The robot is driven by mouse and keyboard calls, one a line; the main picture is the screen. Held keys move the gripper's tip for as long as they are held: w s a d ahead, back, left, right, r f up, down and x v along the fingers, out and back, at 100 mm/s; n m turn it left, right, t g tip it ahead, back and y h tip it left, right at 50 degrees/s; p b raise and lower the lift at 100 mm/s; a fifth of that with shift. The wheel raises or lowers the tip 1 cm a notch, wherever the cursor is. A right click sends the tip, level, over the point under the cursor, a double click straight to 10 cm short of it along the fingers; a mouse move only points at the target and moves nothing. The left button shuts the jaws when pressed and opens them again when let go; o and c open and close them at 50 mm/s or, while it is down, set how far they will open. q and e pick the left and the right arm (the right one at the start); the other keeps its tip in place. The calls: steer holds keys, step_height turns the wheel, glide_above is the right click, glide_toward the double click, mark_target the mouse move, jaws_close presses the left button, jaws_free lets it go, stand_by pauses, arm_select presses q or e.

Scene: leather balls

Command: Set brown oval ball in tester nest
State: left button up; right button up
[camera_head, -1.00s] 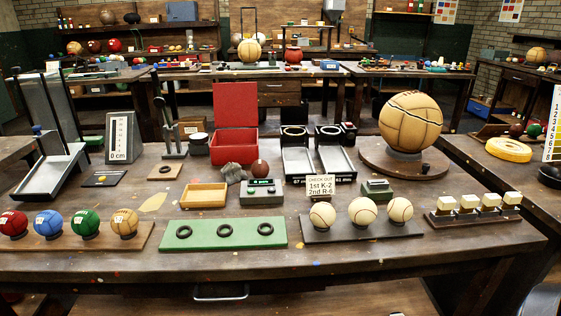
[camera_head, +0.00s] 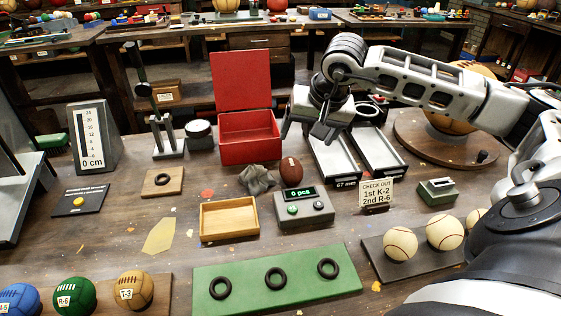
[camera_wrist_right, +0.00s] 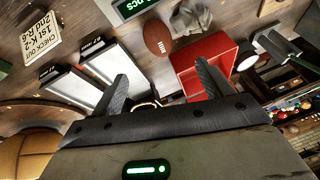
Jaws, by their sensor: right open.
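The brown oval ball (camera_head: 290,170) stands on the table behind the counter box and right of a crumpled grey cloth. It also shows in the right wrist view (camera_wrist_right: 157,33), beyond my fingertips. My right gripper (camera_head: 308,132) is open and empty above the table, in front of the red box's right side and above the ball. Its two spread fingers show in the wrist view (camera_wrist_right: 160,72). A small wooden block with a dark ring (camera_head: 163,182) lies at the left, near an upright metal stand (camera_head: 160,135). I cannot tell which is the tester nest. My left gripper is not in view.
The open red box (camera_head: 250,138) stands behind the ball. The counter box (camera_head: 303,208) and a wooden tray (camera_head: 229,219) are in front. Metal trays (camera_head: 335,163) lie to the right. A green ring board (camera_head: 277,284) lies at the front.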

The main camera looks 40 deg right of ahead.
mark_target(294, 164)
steer(key=p+x, duration=0.1)
steer(key=x, duration=1.4)
steer(key=shift+d+f+p, duration=0.15)
steer(key=shift+f+p, duration=0.15)
steer(key=shift+c, duration=0.3)
steer(key=c, duration=1.1)
steer(key=shift+r, duration=0.1)
